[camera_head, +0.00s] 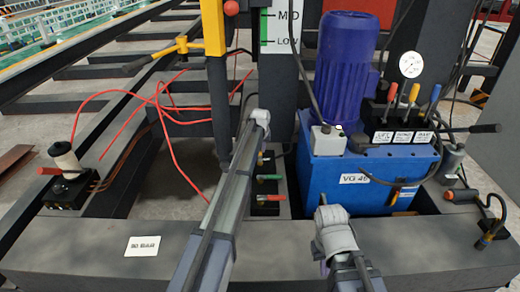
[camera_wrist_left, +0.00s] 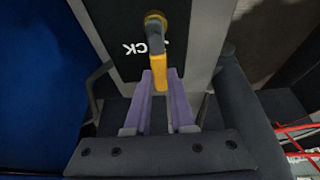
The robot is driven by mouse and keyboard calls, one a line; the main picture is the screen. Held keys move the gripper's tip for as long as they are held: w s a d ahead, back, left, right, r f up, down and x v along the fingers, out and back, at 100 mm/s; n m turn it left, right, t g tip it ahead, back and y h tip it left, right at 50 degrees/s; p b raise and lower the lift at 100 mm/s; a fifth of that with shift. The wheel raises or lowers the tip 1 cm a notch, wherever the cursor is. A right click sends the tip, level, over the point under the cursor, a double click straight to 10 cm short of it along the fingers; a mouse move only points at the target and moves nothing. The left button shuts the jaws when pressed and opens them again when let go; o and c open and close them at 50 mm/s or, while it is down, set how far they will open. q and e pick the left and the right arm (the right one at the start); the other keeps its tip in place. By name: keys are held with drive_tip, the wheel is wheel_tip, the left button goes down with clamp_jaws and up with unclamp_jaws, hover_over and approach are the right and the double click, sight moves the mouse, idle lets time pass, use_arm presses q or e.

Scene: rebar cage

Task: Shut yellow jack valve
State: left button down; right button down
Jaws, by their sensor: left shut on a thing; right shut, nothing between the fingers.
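The yellow jack valve handle (camera_wrist_left: 158,58) shows in the left wrist view on a dark plate (camera_wrist_left: 130,48) lettered "CK", upside down. My left gripper (camera_wrist_left: 160,80) has its purple fingers on either side of the handle's lower end and is shut on it. In the head view my left forearm hides these fingers; the valve block (camera_head: 268,188) with green and red handles stands just right of that arm. My right gripper (camera_head: 324,266) is low in the head view, in front of the blue tank, mostly hidden by its wrist. It is shut and empty.
A blue pump unit (camera_head: 345,165) with a motor, gauge and several levers stands right of the valve block. A dark beam (camera_head: 430,245) crosses the front. Red hoses (camera_head: 165,110) and a yellow lever post (camera_head: 213,30) lie to the left.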

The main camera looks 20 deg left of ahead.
use_arm(q)
drive_tip(key=shift+d, duration=0.1)
drive_tip(key=m, duration=0.1)
drive_tip(key=d+m+h, duration=0.1)
drive_tip(key=m, duration=0.3)
drive_tip(key=shift+w+d+h, duration=0.1)
drive_tip(key=shift+d+h, duration=0.25)
drive_tip(key=shift+h, duration=0.05)
drive_tip(key=m, duration=0.1)
drive_tip(key=d+m+h, duration=0.1)
drive_tip(key=m, duration=0.2)
drive_tip(key=shift+s+d+h, duration=0.3)
drive_tip(key=m, duration=0.2)
drive_tip(key=s+d+m+g+h, duration=0.1)
drive_tip(key=m, duration=0.2)
drive_tip(key=shift+s+d+m+g, duration=0.2)
drive_tip(key=shift+d+m+g, duration=0.1)
drive_tip(key=shift+g, duration=0.1)
drive_tip(key=shift+s+d+m+g+h, duration=0.1)
drive_tip(key=shift+s+m+g+h, duration=0.2)
drive_tip(key=shift+m, duration=0.55)
drive_tip(key=shift+s+d+m+g+h, duration=0.1)
drive_tip(key=shift+s+m+g+h, duration=0.15)
drive_tip(key=shift+m, duration=0.6)
drive_tip(key=shift+s, duration=0.15)
drive_tip(key=c, duration=0.8)
unclamp_jaws()
drive_tip(key=shift+o, duration=0.2)
drive_tip(key=shift+r, duration=0.1)
